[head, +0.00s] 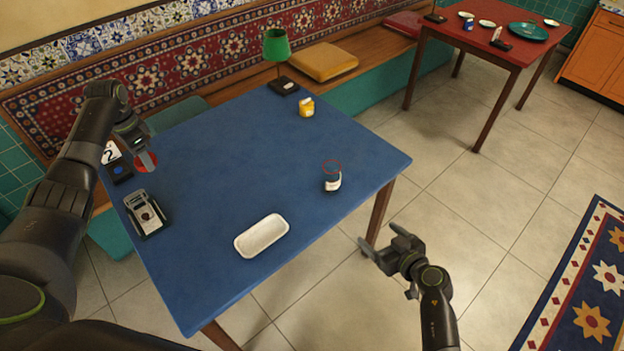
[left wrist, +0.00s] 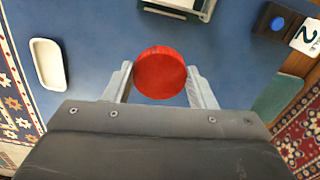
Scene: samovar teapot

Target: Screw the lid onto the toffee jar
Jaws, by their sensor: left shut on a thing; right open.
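My left gripper (head: 143,152) is shut on a round red lid (head: 147,163), held over the left part of the blue table; the lid also shows between the fingers in the left wrist view (left wrist: 160,73). A dark jar (head: 332,183) with a white label stands upright near the table's right edge. A thin red ring shows at its top, and no lid is on it. It looks like the toffee jar, but its label is too small to read. My right gripper (head: 377,240) is open and empty, beyond the table's front right edge, apart from the jar.
A white tray (head: 261,236) lies near the front of the blue table (head: 235,150). A grey device (head: 146,213) and a number 2 card (head: 111,152) are at the left. A yellow jar (head: 306,107) and green lamp (head: 277,47) stand at the back. The middle is clear.

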